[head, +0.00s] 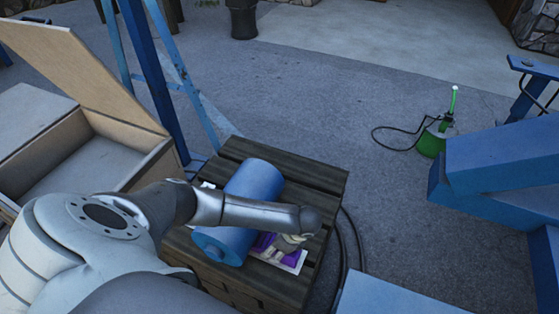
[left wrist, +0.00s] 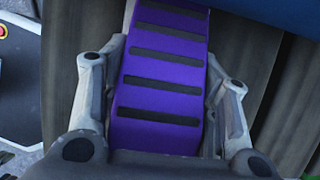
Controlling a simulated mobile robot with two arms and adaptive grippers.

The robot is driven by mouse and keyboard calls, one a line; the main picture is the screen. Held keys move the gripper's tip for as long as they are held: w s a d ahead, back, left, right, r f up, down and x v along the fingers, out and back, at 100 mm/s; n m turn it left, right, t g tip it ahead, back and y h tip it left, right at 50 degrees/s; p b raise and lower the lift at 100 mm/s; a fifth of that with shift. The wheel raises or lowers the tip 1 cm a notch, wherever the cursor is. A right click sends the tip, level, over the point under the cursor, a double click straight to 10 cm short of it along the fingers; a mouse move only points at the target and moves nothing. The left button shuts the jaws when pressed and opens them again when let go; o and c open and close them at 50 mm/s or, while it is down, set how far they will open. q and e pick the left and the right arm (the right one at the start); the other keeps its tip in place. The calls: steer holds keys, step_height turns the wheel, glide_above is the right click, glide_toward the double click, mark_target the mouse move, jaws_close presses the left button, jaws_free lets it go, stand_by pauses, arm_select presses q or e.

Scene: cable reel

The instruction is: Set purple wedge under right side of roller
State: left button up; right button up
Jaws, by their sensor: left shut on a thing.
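The blue roller (head: 250,190) lies on a dark slatted wooden pallet (head: 318,178). The purple wedge (head: 264,241) is on the roller's right side, low over the pallet and partly hidden by my arm. In the left wrist view the wedge (left wrist: 160,100) shows dark cross stripes and lies between my fingers; the roller's blue edge (left wrist: 270,14) is at the top right. My left gripper (head: 288,242) is shut on the wedge, beside the roller. I cannot tell whether the wedge touches the roller. My right gripper is not in view.
An open wooden box (head: 75,165) stands at left, near a blue ladder-like frame (head: 152,85). A black cable runs beside the pallet. A green canister (head: 433,141) stands on open floor at right.

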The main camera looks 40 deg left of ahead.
arm_select(q)
steer(key=o, duration=1.7)
steer(key=shift+s, duration=0.1)
steer(key=v, duration=1.2)
